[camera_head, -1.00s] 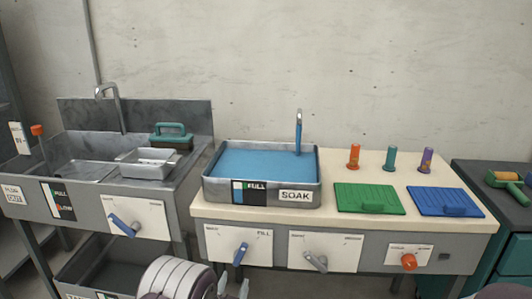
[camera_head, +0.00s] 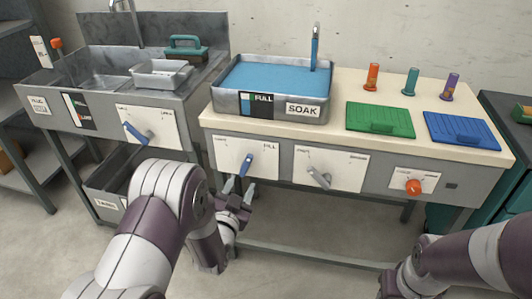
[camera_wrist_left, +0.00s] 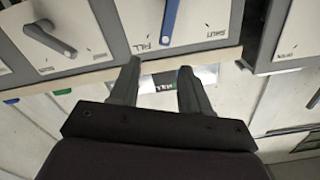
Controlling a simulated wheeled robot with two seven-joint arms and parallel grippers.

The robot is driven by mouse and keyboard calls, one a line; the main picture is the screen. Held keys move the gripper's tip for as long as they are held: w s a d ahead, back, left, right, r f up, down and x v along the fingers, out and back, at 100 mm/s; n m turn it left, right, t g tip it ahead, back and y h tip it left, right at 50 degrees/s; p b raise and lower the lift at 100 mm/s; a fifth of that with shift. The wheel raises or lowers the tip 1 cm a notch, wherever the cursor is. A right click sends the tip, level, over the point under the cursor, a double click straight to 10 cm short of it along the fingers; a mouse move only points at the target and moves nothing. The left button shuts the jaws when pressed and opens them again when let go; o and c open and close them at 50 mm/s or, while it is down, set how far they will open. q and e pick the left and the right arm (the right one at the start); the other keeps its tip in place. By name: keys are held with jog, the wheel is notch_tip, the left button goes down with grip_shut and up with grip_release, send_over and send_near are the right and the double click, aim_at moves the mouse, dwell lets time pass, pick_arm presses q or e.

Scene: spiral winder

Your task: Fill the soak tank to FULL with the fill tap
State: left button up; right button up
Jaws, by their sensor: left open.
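The grey soak tank (camera_head: 222,104), labelled SOAK, holds blue water (camera_head: 270,75) close to its rim. A FULL gauge plate (camera_head: 257,103) is on its front. The tap (camera_head: 315,36) stands at its back right; a blue strip runs below its spout, and I cannot tell if it is flowing water. The blue fill lever (camera_head: 246,163) hangs down, leaning slightly left, on a white panel marked FILL. It also shows in the left wrist view (camera_wrist_left: 170,18). My left gripper (camera_head: 239,186) is open and empty, just below the lever. My right gripper (camera_head: 390,284) is partly out of view.
A grey lever (camera_head: 320,177) and an orange knob (camera_head: 413,187) sit right of the fill lever. A sink (camera_head: 97,80) with another blue lever (camera_head: 135,132) stands left. Green (camera_head: 380,118) and blue (camera_head: 462,130) boards lie on the counter. Open floor lies below the counter.

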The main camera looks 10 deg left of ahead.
aim_at(249, 160)
pick_arm(q)
jog(key=w, duration=0.3)
jog(key=w+b, duration=0.1)
jog(key=w, duration=0.3)
jog(key=w+b, duration=0.1)
jog(key=w, duration=0.3)
jog(key=shift+w+a+f, duration=0.1)
jog(key=shift+a+f, duration=0.15)
jog(key=shift+a, duration=0.05)
jog(key=shift+w+r+b, duration=0.1)
jog(key=shift+w+b, duration=0.2)
jog(key=shift+w, duration=0.25)
grip_shut()
pick_arm(e)
jog(key=f, duration=0.1)
jog(key=a+f, duration=0.1)
jog(key=shift+f, duration=0.3)
